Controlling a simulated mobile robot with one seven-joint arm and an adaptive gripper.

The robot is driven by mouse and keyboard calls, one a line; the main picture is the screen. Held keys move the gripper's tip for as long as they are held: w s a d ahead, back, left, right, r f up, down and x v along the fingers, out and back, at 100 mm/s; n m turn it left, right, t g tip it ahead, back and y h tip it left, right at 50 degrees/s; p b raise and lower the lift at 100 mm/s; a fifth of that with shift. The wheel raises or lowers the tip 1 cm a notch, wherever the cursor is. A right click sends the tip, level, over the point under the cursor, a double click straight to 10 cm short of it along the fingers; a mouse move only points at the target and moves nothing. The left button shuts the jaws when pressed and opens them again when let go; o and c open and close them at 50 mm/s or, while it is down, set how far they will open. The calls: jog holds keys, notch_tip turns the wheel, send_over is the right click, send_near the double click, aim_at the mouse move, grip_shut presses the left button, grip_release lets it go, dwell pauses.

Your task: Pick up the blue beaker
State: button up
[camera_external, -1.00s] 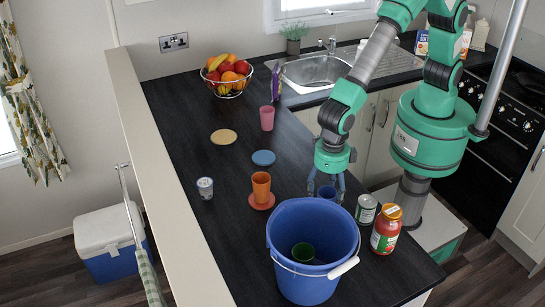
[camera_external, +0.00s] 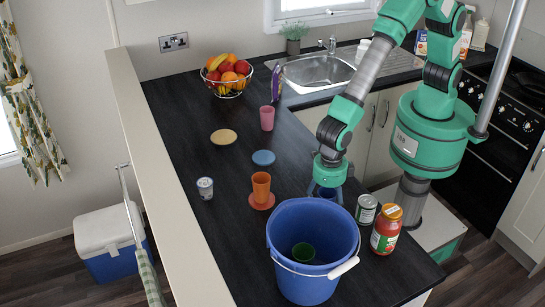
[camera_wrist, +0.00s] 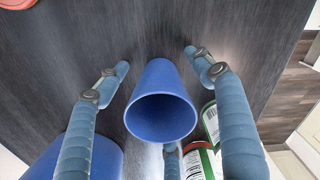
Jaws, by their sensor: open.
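The blue beaker (camera_wrist: 160,112) stands on the dark counter with its open rim towards the wrist camera. In the external view the beaker (camera_external: 327,193) is mostly hidden by my gripper and the blue bucket. My gripper (camera_external: 326,190) is low over the counter, pointing down, just behind the bucket. In the wrist view its blue padded fingers are open (camera_wrist: 156,62), one on each side of the beaker, with gaps between.
A can (camera_external: 366,208) and a red jar (camera_external: 386,232) stand to the right. An orange cup (camera_external: 261,185) sits on a red coaster.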

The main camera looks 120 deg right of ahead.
aim_at(327, 196)
jog(key=shift+c, duration=0.3)
jog(key=c, duration=1.2)
jog(key=shift+r, duration=0.1)
jog(key=shift+r, duration=0.75)
notch_tip(327, 196, up, 2)
jog(key=shift+r+p, duration=0.15)
jog(key=shift+p, duration=0.2)
jog(key=s+d, duration=0.1)
jog(key=s, duration=0.4)
jog(key=s+d, duration=0.2)
jog(key=s, duration=0.3)
jog(key=s+d+r, duration=0.1)
jog(key=s, duration=0.4)
jog(key=shift+s+d+p, duration=0.15)
jog(key=shift+d+p, duration=0.25)
